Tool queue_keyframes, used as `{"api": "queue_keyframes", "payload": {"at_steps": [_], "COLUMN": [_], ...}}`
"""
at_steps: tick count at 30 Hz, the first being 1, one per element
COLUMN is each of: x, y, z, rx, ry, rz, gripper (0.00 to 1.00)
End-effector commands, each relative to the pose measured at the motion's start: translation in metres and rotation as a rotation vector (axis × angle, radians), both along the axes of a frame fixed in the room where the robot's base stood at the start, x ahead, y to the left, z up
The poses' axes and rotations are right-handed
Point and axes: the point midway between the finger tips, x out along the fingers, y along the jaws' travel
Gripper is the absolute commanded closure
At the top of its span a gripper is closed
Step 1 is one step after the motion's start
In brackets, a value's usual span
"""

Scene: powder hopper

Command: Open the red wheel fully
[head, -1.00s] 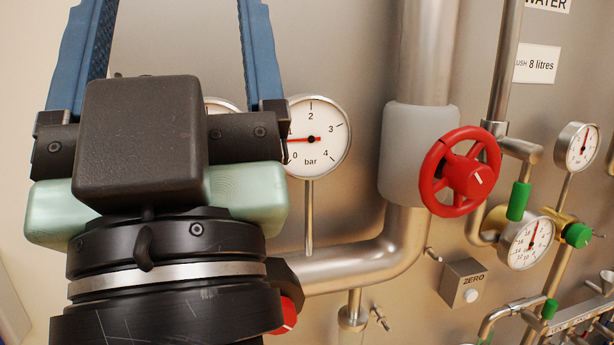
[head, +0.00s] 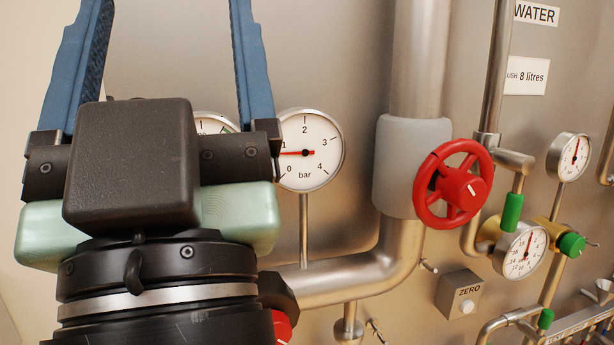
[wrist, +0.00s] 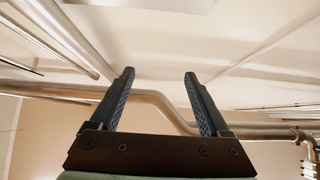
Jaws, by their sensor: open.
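The red wheel (head: 454,184) is on a grey-white valve body (head: 405,165) on the vertical steel pipe, right of centre in the head view. It has a white mark on its hub. My gripper (head: 165,20) is at the left of the head view, fingers pointing up, apart from the wheel and well to its left. Its blue fingers are spread wide with nothing between them. In the wrist view, the open fingers (wrist: 160,85) have only pipes and pale surfaces beyond them. A second red part (head: 282,326) shows low beside my arm, mostly hidden.
A bar gauge (head: 308,150) stands right beside my gripper, with another gauge partly hidden behind it. Steel pipe (head: 340,272) runs below.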

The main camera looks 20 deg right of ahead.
Motion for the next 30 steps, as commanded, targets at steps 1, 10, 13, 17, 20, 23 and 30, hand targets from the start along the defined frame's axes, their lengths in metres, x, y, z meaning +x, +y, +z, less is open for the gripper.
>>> {"api": "queue_keyframes", "payload": {"at_steps": [1, 10, 13, 17, 20, 23, 30], "x": [0.0, 0.02, 0.04, 0.054, 0.053, 0.04, -0.022], "y": [0.0, -0.026, -0.064, -0.122, -0.163, -0.2, -0.262], "z": [0.0, -0.008, -0.024, -0.055, -0.079, -0.101, -0.138], "rx": [0.0, 0.12, 0.314, 0.672, 0.978, 1.294, 2.035], "ry": [0.0, 0.09, 0.205, 0.347, 0.418, 0.449, 0.378], "rz": [0.0, 0.087, 0.206, 0.382, 0.502, 0.615, 0.873], "gripper": [0.2, 0.38, 0.38, 0.38, 0.38, 0.38, 0.38]}}
